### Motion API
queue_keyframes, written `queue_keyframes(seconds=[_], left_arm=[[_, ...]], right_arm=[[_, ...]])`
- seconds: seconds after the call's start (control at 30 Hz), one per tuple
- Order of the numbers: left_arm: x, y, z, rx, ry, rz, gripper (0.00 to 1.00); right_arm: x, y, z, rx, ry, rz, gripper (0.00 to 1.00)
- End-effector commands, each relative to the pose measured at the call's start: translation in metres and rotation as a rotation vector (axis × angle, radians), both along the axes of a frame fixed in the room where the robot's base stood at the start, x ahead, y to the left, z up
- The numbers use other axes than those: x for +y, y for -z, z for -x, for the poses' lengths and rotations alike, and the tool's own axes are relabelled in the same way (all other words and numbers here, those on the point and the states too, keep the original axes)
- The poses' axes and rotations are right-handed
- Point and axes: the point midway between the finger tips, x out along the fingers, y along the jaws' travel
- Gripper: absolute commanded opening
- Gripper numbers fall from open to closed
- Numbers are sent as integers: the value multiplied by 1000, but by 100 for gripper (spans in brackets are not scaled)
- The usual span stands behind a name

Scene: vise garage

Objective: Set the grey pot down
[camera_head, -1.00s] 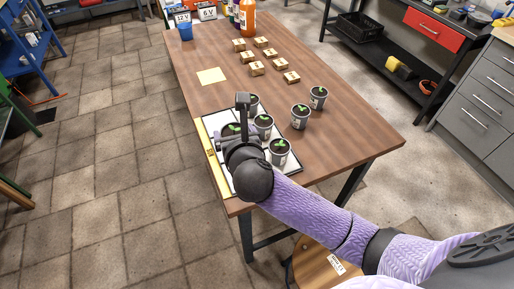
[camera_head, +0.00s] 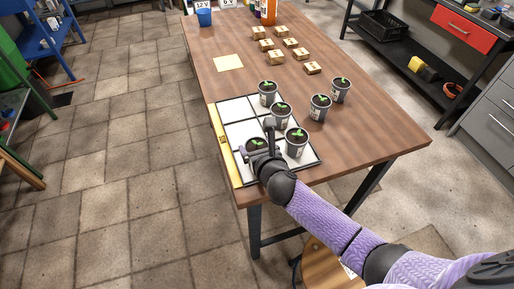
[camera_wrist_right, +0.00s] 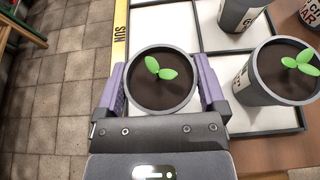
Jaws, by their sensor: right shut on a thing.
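My right gripper (camera_head: 258,150) is shut on a grey pot (camera_wrist_right: 162,98) with dark soil and a green two-leaf seedling. In the wrist view, a finger lies on each side of the pot. The held pot is upright over the near left cell of the white, dark-lined tray (camera_head: 236,108); I cannot tell whether its base touches the tray. Another grey pot (camera_head: 296,147) stands in the cell to its right, close but apart. Two more pots, a middle one (camera_head: 281,118) and a far one (camera_head: 267,95), stand along the tray's right side. My left gripper is not in view.
A yellow strip (camera_head: 226,150) marked SUN runs along the tray's left edge. Two grey pots, one nearer (camera_head: 319,110) and one farther (camera_head: 340,94), stand on the wooden table (camera_head: 370,140) right of the tray. Several small boxes (camera_head: 276,58) and a pale note (camera_head: 228,63) lie farther back.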

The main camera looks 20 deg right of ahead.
Motion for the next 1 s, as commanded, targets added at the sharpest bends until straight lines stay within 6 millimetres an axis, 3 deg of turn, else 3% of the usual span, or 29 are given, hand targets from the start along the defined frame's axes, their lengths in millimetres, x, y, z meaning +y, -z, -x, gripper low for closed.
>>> queue_keyframes(seconds=[0.07,0.1,0.13,0.47,0.8,1.0], left_arm=[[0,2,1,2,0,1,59],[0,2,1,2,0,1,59],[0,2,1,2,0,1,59],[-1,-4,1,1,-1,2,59],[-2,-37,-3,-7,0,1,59],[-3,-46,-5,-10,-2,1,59]], right_arm=[[0,3,0,0,0,1,24],[0,3,0,0,0,1,92],[0,3,0,0,0,1,98],[0,-4,3,0,0,0,100],[-3,-35,73,1,0,1,100],[-4,-46,105,-1,1,0,100]])
